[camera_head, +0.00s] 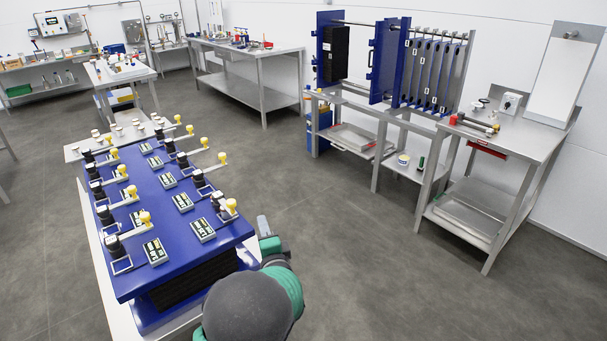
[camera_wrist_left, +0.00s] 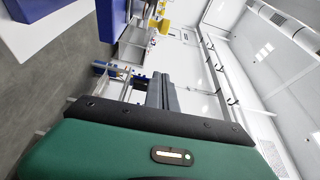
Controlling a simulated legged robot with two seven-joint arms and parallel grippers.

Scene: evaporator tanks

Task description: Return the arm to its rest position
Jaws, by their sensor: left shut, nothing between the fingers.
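My left gripper (camera_head: 263,224) shows at the lower middle of the head view, just right of the front corner of the blue-topped unit (camera_head: 165,205). Its grey fingers point up and away, shut with nothing between them. My dark grey and green left arm (camera_head: 247,305) fills the bottom edge and hides part of the unit's lower end. In the left wrist view the closed fingers (camera_wrist_left: 161,92) stand above the green and black gripper body, clear of any object. My right gripper is not in view.
The blue unit carries several yellow-handled valves (camera_head: 145,218) and labelled blocks (camera_head: 183,202). Blue plates (camera_head: 388,60) stand on a steel frame at the back right, beside a steel table (camera_head: 520,140). Another steel table (camera_head: 250,50) stands at the back. Grey floor (camera_head: 350,240) between is open.

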